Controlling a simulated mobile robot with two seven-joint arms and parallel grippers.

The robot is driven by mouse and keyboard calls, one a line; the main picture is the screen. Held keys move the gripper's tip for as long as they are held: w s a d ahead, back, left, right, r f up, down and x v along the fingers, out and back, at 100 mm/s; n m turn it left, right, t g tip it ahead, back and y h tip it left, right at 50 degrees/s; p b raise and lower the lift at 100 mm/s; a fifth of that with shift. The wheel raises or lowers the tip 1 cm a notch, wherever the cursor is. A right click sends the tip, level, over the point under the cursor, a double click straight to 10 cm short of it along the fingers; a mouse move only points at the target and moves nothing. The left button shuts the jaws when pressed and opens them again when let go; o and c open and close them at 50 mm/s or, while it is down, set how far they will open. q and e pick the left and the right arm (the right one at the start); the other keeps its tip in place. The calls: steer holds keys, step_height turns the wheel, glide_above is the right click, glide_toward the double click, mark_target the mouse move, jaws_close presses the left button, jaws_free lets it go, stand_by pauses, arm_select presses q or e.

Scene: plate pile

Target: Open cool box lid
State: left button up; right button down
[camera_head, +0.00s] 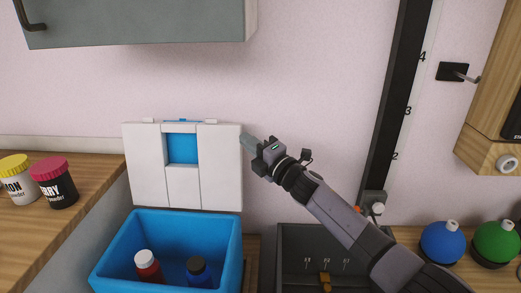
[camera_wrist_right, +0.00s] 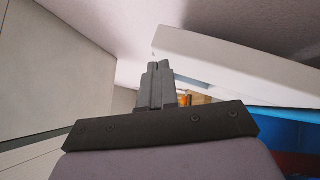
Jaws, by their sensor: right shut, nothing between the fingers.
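The blue cool box (camera_head: 108,262) stands at the lower left of the head view, its inside showing. Its white lid (camera_head: 220,165) stands upright behind the box, with a blue panel (camera_head: 182,148) in it. My right gripper (camera_head: 246,140) is at the lid's upper right edge, shut and empty; I cannot tell whether it touches. In the right wrist view the shut fingers (camera_wrist_right: 158,72) point up beside the lid (camera_wrist_right: 235,65), and the blue box (camera_wrist_right: 285,130) shows at the right. My left gripper is not in view.
A red bottle (camera_head: 148,266) and a dark blue bottle (camera_head: 198,272) stand in the box. Two jars (camera_head: 54,184) (camera_head: 17,180) stand on the left counter. A dark sink-like tray (camera_head: 300,240) lies right of the box, under my right arm. Blue (camera_head: 441,243) and green (camera_head: 497,242) round containers stand at right.

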steer(key=s+d+f+m+h, duration=0.35)
steer(key=s+f+m, duration=0.35)
steer(key=s+f, duration=0.25)
steer(key=s+d+f+m+h, duration=0.3)
steer(key=s+d+f+m, duration=0.3)
steer(key=s+f, duration=0.4)
steer(key=s+d+f+m+g+h, duration=0.1)
steer(key=s+d+f+m, duration=0.2)
steer(key=s, duration=0.4)
steer(key=s+d+f+m+g+h, duration=0.1)
steer(key=s+d+f+m+g, duration=0.1)
steer(key=s+f+m, duration=0.3)
steer(key=s+d+f+m+g+h, duration=0.1)
steer(key=s+d+f+m+g, duration=0.1)
steer(key=s, duration=0.7)
step_height(320, 180, down, 2)
steer(key=shift+d+m+h, duration=0.35)
steer(key=shift+d+m, duration=0.5)
steer(key=shift+m, duration=0.25)
steer(key=shift+s, duration=0.1)
